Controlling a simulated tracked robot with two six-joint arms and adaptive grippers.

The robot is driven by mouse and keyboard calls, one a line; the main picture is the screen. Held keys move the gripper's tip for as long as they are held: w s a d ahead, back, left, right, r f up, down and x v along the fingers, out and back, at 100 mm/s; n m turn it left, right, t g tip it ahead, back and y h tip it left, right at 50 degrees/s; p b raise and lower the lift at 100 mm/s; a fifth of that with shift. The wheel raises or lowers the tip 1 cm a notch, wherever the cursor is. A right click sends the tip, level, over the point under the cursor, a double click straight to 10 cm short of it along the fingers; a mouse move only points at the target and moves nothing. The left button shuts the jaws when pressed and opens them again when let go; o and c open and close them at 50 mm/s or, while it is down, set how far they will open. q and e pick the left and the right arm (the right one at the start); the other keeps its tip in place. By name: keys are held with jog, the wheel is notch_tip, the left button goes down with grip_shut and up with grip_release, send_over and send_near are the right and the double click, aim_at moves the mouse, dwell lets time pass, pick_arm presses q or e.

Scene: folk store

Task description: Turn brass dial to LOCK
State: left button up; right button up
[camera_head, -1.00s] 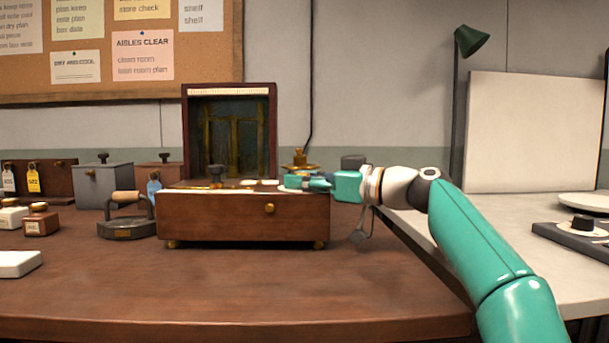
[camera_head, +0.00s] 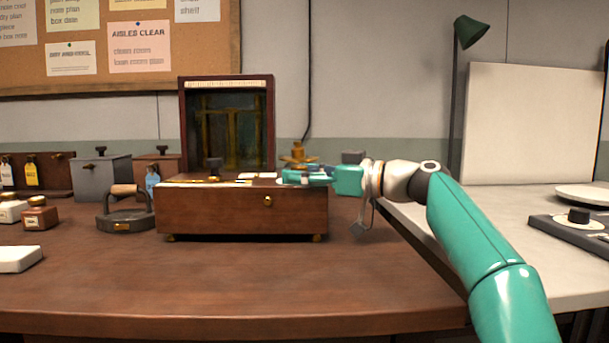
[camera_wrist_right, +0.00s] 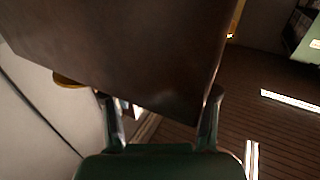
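A stepped brass piece (camera_head: 298,156) shows above the box's right end, partly behind my gripper; I cannot tell which of these is the dial, and no LOCK mark is readable. My right gripper (camera_head: 304,178) reaches from the right over the box's right end. In the right wrist view my gripper's fingers (camera_wrist_right: 160,115) are apart, with a dark brown panel (camera_wrist_right: 125,45) beyond them. A brass disc (camera_wrist_right: 68,80) shows left of them. My left gripper is out of view.
Left of the box stand a dark iron (camera_head: 125,220), a grey box (camera_head: 101,180) and small bottles. A pale table (camera_head: 480,215) on the right carries a dark device with a black knob (camera_head: 578,216). The brown table's front (camera_head: 220,285) is clear.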

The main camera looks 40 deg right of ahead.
jog(key=shift+s+d, duration=0.3)
jog(key=shift+s, duration=0.1)
jog(key=v, duration=1.1)
jog(key=shift+s+f, duration=0.1)
jog(key=shift+f, duration=0.05)
